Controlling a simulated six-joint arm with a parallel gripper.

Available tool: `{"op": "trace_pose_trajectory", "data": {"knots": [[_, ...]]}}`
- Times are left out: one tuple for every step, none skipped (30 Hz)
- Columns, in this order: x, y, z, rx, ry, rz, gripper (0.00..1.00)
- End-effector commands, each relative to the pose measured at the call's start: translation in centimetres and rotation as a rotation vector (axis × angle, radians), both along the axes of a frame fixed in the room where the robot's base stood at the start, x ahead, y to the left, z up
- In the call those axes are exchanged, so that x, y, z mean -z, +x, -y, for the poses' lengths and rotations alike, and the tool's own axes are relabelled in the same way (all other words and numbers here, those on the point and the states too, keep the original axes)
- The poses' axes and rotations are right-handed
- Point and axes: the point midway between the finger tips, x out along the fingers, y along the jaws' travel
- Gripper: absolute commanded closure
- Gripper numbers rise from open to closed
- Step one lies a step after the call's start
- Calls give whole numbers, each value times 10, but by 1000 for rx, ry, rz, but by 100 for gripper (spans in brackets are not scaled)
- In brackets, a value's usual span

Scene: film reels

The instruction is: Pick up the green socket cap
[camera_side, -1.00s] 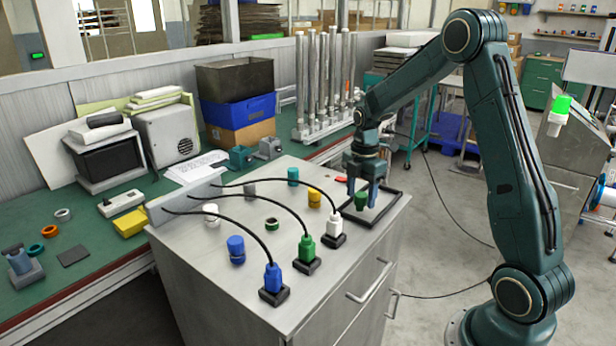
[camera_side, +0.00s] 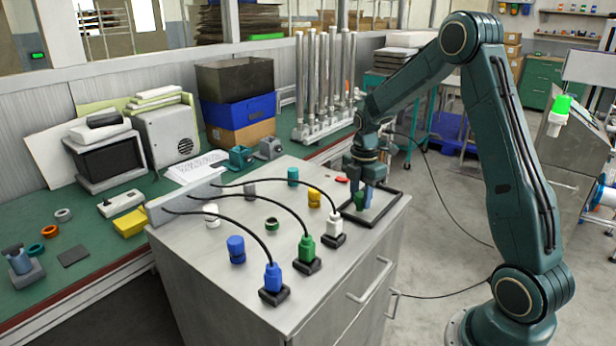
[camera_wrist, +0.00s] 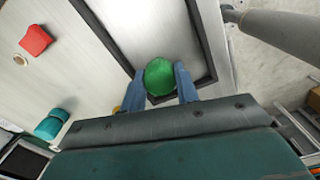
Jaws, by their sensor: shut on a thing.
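The green socket cap (camera_wrist: 159,76) is between the two blue fingers of my gripper (camera_wrist: 158,88) in the wrist view. The fingers touch it on both sides, so the gripper is shut on it. In the side view the green cap (camera_side: 359,200) shows partly behind the fingers of my gripper (camera_side: 362,196), low over the black square frame (camera_side: 390,212) on the cabinet top. I cannot tell whether the cap still touches the surface.
The grey cabinet top (camera_side: 190,256) holds blue (camera_side: 236,249), teal (camera_side: 293,176) and yellow (camera_side: 314,198) caps. Black cables run to blue (camera_side: 273,277), green (camera_side: 306,248) and white (camera_side: 336,226) plugs left of my gripper. A red piece (camera_wrist: 36,40) lies outside the frame.

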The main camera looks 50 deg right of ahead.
Motion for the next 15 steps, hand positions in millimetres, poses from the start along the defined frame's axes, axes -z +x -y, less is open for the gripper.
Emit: {"op": "trace_pose_trajectory", "data": {"knots": [[0, 0, 0, 0, 0, 0, 91], [0, 0, 0, 0, 0, 0, 91], [0, 0, 0, 0, 0, 0, 91], [0, 0, 0, 0, 0, 0, 91], [0, 0, 0, 0, 0, 0, 91], [-1, 0, 0, 0, 0, 0, 91], [-2, 0, 0, 0, 0, 0, 91], [-2, 0, 0, 0, 0, 1, 91], [-4, 0, 0, 0, 0, 1, 91], [-6, 0, 0, 0, 0, 1, 91], [-7, 0, 0, 0, -1, 2, 91], [-10, 1, 0, 0, -1, 2, 91], [-13, 1, 0, 0, -2, 3, 91], [-15, 1, 0, 0, -1, 2, 91], [-20, 0, 0, 0, -1, 2, 91]]}}
